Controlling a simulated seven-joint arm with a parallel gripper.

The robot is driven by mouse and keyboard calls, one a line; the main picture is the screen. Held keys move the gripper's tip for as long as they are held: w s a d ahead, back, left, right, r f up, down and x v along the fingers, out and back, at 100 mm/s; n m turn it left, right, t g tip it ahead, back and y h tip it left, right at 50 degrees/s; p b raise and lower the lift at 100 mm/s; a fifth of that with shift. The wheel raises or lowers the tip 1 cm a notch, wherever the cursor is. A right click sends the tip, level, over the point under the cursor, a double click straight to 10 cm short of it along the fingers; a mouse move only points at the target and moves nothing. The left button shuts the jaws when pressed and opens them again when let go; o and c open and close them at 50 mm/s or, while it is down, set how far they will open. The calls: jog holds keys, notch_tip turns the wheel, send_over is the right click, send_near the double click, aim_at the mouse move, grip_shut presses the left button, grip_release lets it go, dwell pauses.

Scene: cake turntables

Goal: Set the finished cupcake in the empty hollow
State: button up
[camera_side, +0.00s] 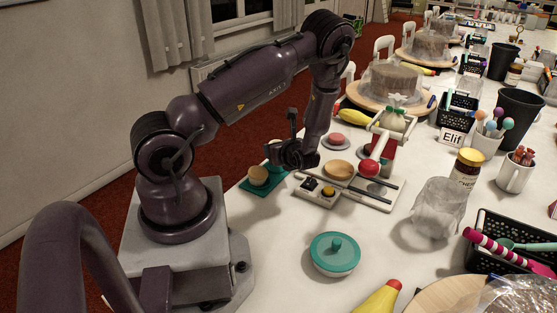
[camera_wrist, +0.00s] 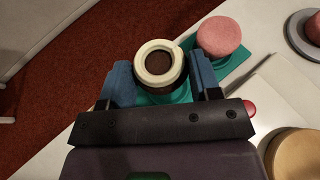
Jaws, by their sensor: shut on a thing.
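My gripper (camera_wrist: 162,85) has its two blue fingers on either side of a round cupcake (camera_wrist: 160,63) with a cream ring on top and a dark brown middle. It is shut on this cupcake. A teal holder (camera_wrist: 178,96) shows below and beside it. A pink-topped round cake (camera_wrist: 220,37) sits on the holder, to the right of the held one. In the side view, my gripper (camera_side: 290,156) is above and to the right of the teal holder (camera_side: 250,187). The empty hollow cannot be made out, and the gap under the held cupcake is unclear.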

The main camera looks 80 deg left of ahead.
jog(key=shift+f, duration=1.65)
jog(key=shift+f, duration=0.1)
jog(key=o, duration=0.6)
jog(key=shift+o, duration=0.2)
